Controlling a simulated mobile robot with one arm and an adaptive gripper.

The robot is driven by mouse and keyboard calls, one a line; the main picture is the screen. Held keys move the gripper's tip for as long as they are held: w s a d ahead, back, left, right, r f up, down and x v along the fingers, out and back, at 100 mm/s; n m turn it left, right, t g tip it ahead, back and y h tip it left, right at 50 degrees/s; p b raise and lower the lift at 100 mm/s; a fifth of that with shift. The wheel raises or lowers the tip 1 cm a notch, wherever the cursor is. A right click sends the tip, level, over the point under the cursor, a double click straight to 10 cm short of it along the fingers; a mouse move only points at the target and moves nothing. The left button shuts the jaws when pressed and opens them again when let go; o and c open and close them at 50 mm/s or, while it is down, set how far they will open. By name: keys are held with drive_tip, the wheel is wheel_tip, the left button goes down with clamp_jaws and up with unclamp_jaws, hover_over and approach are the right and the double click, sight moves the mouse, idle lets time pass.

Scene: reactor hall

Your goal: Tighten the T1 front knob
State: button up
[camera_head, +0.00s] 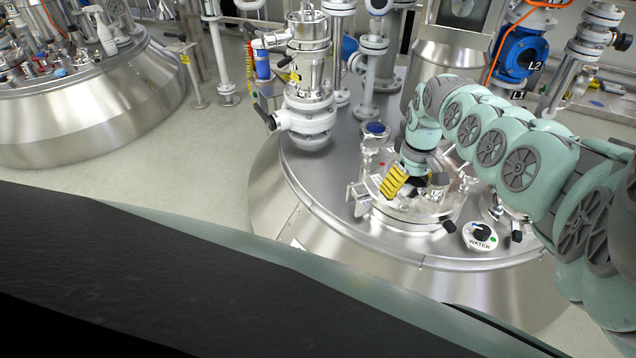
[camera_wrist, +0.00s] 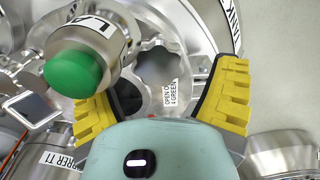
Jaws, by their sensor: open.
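My gripper (camera_wrist: 163,85) is open in the wrist view, with its yellow fingers spread to either side of a dark lobed knob (camera_wrist: 156,66). The knob lies ahead between the fingers, and I see no finger touching it. A second dark round part (camera_wrist: 126,97) shows near the left finger, partly hidden by my gripper. In the head view my gripper (camera_head: 394,182) is low over the lid of the near steel vessel (camera_head: 330,215). Black knobs show on this lid, one right of my gripper (camera_head: 440,179) and one nearer the front (camera_head: 449,227). I cannot tell which is the T1 front knob.
A metal cylinder with a green end (camera_wrist: 75,72) stands close to the left finger. A WATER dial (camera_head: 481,236) sits on the lid's front edge. Pipes and a white valve (camera_head: 308,121) stand behind. Another vessel (camera_head: 95,110) is left.

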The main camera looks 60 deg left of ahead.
sight(407, 189)
wheel_tip(407, 189, up, 11)
idle(0.4)
